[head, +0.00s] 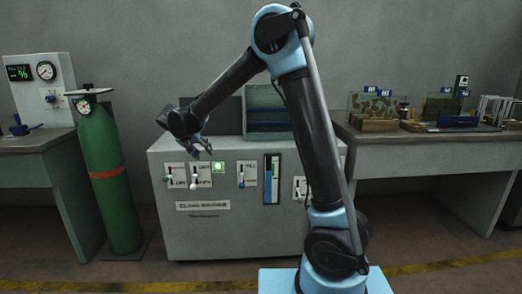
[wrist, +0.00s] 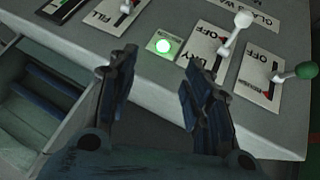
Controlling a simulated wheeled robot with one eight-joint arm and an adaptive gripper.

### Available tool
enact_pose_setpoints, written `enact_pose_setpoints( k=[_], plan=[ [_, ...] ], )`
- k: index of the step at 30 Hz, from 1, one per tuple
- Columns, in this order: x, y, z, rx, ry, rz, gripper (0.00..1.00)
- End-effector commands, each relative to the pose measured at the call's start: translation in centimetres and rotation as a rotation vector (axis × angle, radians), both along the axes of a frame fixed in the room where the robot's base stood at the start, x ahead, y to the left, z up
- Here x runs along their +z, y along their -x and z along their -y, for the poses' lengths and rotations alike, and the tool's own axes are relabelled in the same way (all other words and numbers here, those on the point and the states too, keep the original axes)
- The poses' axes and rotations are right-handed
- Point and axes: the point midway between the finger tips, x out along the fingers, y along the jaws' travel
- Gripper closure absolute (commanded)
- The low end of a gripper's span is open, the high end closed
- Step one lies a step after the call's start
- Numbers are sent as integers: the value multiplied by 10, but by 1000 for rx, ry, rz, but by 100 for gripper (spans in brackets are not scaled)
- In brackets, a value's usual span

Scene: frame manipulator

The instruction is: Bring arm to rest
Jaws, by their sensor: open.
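My gripper (head: 203,146) is at the end of my raised, bent arm, in front of the upper left part of a grey machine (head: 232,236). In the wrist view my gripper (wrist: 160,80) is open, with its two dark fingers apart and nothing between them. A lit green indicator (wrist: 163,46) shows just beyond the fingertips; it also shows in the head view (head: 219,167). A white-knobbed lever (wrist: 236,36) stands near the right finger. A green-knobbed lever (wrist: 295,72) is farther right. Contact with the panel is not visible.
A green gas cylinder (head: 105,175) stands left of the machine, beside a table (head: 30,142) with a gauge panel. A right-hand table (head: 420,138) holds tanks and wooden blocks. In the wrist view an open compartment (wrist: 40,110) with dark slats lies at left. Floor in front is clear.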

Motion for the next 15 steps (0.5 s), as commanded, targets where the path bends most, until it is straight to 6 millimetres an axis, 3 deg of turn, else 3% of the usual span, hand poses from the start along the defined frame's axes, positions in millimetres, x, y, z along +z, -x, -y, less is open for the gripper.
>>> enact_pose_setpoints(
  k=[1, 3, 15],
  plan=[
    [7, -1, 25, -10, 0, -19, 54],
    [14, 1, 53, -16, 2, -46, 54],
    [39, 36, 204, -42, -15, -195, 54]
  ],
)
